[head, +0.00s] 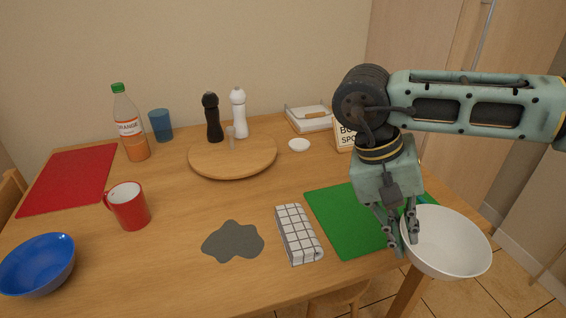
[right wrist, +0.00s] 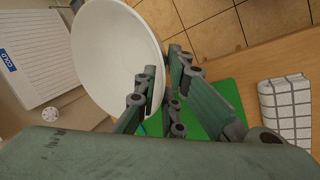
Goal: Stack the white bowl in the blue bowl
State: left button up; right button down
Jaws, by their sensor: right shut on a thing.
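The white bowl (head: 452,245) is at the right in the head view, by the right edge of the table and the green placemat. My right gripper (head: 404,240) is shut on its left rim. In the right wrist view the white bowl (right wrist: 115,50) fills the upper left, with its rim between the fingers (right wrist: 160,88). The bowl seems to be held above table level, past the table's front corner. The blue bowl (head: 38,264) sits upright and empty on the table at the far left. My left gripper is not in view.
A red mug (head: 128,206), grey patch (head: 233,241) and checked cloth (head: 298,234) lie between the bowls. Behind stand an orange bottle (head: 129,125), a blue cup (head: 160,125) and a round wooden board (head: 232,158) with two mills. The green placemat (head: 345,215) is beneath my right gripper.

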aim_at(51, 275)
jog(key=j+u, duration=0.1)
jog(key=u, duration=1.55)
